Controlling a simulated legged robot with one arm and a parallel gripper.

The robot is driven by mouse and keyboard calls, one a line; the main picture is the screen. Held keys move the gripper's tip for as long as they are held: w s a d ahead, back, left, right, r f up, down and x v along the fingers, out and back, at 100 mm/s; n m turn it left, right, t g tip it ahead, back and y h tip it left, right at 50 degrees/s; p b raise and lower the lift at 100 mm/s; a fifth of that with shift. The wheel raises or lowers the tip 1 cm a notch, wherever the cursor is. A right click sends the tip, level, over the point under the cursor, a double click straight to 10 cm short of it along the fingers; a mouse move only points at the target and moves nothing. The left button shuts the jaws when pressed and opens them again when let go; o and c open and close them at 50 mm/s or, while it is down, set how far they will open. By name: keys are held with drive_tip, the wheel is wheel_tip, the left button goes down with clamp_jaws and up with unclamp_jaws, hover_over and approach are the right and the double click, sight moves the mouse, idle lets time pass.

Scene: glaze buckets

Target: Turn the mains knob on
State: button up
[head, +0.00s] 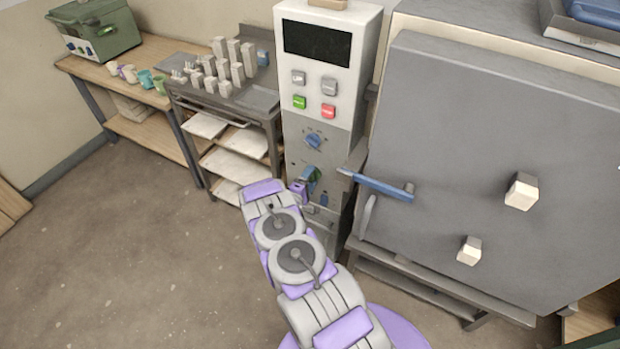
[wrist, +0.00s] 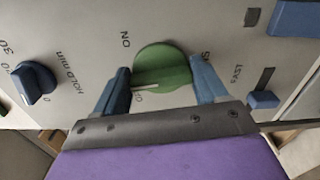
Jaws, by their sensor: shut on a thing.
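The mains knob (wrist: 165,62) is a round green knob on the grey panel, with a white pointer line low on its left side. The pointer line faces the left finger. An ON label is above and left of the knob; other lettering beside it is partly hidden. My gripper (wrist: 160,70) has its two blue fingers on either side of the knob and is shut on it. In the head view, my gripper (head: 304,184) is at the lower panel of the kiln controller (head: 318,75), where the knob is mostly hidden.
A dark blue HOLD min knob (wrist: 36,82) is left of the mains knob, and a blue switch (wrist: 263,99) is right. The kiln door (head: 480,140) with its blue handle (head: 378,185) stands close on the right. A rack (head: 225,95) stands left. The floor at left is clear.

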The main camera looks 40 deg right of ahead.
drive_tip(key=m, duration=0.3)
drive_tip(key=f+m, duration=0.1)
drive_tip(key=m, duration=0.1)
drive_tip(key=shift+s+m, duration=0.25)
drive_tip(key=shift+m, duration=0.05)
drive_tip(key=m+b, duration=0.1)
drive_tip(key=m, duration=0.3)
drive_tip(key=shift+w+a+f+m, duration=0.1)
drive_tip(key=shift+m, duration=0.2)
drive_tip(key=shift+w, duration=0.1)
drive_tip(key=o, duration=0.9)
drive_tip(key=shift+w, duration=0.1)
drive_tip(key=shift+o, duration=0.8)
drive_tip(key=p+v, duration=0.1)
drive_tip(key=v, duration=1.6)
drive_tip(key=shift+a+p, duration=0.2)
drive_tip(key=shift+p, duration=0.1)
